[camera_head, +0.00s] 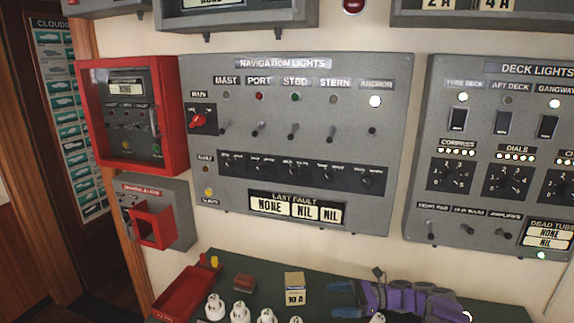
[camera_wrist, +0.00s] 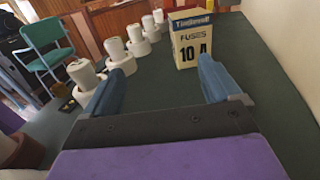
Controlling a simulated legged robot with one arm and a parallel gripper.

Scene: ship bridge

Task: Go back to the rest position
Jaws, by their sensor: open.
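My gripper (camera_wrist: 158,90) is open and empty. In the wrist view its two blue fingers sit low over the green bench top, apart from each other. In the head view my gripper (camera_head: 340,293) and purple arm lie low along the bench at the lower right. The same fuse box (camera_head: 294,289) stands a little left of the fingers there.
The navigation lights panel (camera_head: 290,140) and deck lights panel (camera_head: 500,150) hang on the wall above. Several white fuses (camera_wrist: 115,52) stand in a row left of my gripper. A red tray (camera_head: 185,293) is at the bench's left end. A green chair (camera_wrist: 48,50) stands beyond.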

